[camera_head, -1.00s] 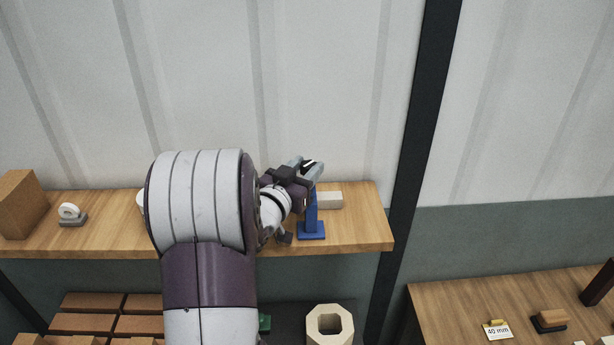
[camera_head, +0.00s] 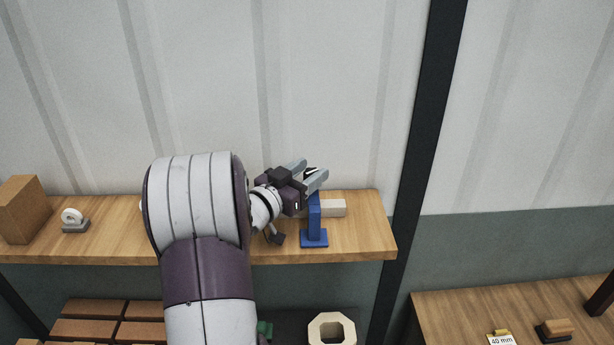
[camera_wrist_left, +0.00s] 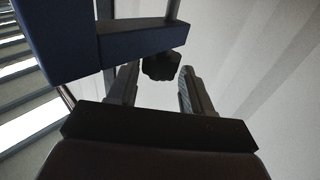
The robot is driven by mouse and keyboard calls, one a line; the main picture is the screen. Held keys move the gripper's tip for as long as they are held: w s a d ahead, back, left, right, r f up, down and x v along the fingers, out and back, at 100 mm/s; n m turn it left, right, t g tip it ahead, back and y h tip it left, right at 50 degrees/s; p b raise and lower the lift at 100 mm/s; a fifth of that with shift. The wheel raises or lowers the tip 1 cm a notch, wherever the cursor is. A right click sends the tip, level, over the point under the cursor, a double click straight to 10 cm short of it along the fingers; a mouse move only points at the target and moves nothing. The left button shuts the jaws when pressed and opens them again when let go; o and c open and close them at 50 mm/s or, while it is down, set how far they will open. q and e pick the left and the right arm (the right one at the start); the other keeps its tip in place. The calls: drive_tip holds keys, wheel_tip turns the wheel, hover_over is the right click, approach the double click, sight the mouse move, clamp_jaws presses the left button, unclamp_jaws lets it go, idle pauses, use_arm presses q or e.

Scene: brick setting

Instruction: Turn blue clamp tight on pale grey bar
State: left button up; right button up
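The blue clamp (camera_head: 314,228) stands upright on the wooden shelf, its foot near the front edge. The pale grey bar (camera_head: 333,207) lies at the clamp's upright and sticks out to its right. My left gripper (camera_head: 315,168) is above the clamp with its two fingers apart. In the left wrist view the clamp's blue body (camera_wrist_left: 65,45) fills the upper left. A dark knob (camera_wrist_left: 162,66) on a grey rod shows between the tips of my open left gripper (camera_wrist_left: 158,78), with a gap visible on the right side. My right gripper is not in view.
The shelf (camera_head: 368,232) also holds a brown block (camera_head: 22,210) and a white tape roll on a grey base (camera_head: 75,221) at the left. A dark post (camera_head: 420,150) stands right of the shelf.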

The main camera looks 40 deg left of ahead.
use_arm(q)
drive_tip(key=shift+o, duration=0.6)
drive_tip(key=shift+f, duration=0.2)
drive_tip(key=shift+s+f, duration=0.15)
drive_tip(key=shift+s, duration=0.15)
drive_tip(key=s+b, duration=0.4)
drive_tip(key=s, duration=0.8)
drive_tip(key=shift+a, duration=0.15)
